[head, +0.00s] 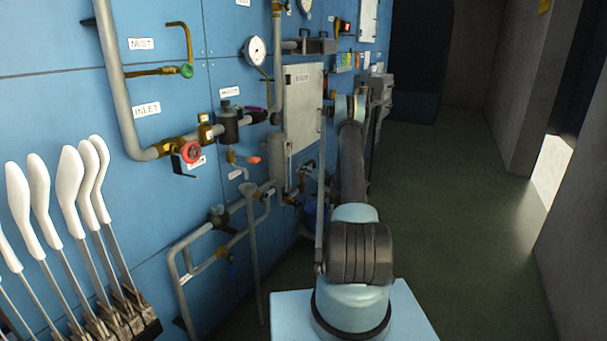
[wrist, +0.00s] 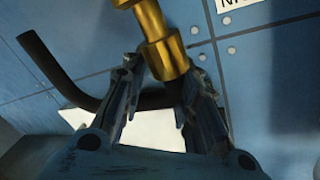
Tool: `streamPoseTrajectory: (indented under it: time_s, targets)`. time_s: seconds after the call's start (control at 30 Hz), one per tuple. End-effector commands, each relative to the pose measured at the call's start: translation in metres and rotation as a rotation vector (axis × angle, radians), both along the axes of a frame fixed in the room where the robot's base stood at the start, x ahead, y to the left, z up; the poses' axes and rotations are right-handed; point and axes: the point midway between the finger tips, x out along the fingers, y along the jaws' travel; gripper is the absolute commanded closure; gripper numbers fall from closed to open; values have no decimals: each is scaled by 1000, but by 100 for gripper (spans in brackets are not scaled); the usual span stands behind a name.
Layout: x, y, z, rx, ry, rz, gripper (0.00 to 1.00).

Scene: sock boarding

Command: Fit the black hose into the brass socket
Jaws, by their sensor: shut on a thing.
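In the wrist view, the black hose (wrist: 75,85) comes down from the upper left, bends, and passes between the fingers of my gripper (wrist: 163,72). My gripper is shut on the hose. The brass socket (wrist: 150,22) comes in from the top, and its lower end overlaps the space between the fingertips. It hides part of the hose's right side, so I cannot tell whether the hose end is in it or behind it. In the head view my arm hides the gripper, and hose and socket cannot be made out.
A blue panel (head: 60,110) with pipes, valves and gauges runs along the left. A grey cabinet (head: 304,110) is on it near my arm. White-handled levers (head: 75,185) stand at front left. The green floor (head: 460,200) on the right is clear.

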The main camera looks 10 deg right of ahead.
Motion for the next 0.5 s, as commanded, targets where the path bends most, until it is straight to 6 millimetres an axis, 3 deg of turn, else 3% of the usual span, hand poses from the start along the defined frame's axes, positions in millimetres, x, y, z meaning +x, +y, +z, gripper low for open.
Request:
streamPoseTrajectory:
  time_s: [0.5]
  targets:
    - [0,0,-10,0,0,0,100]
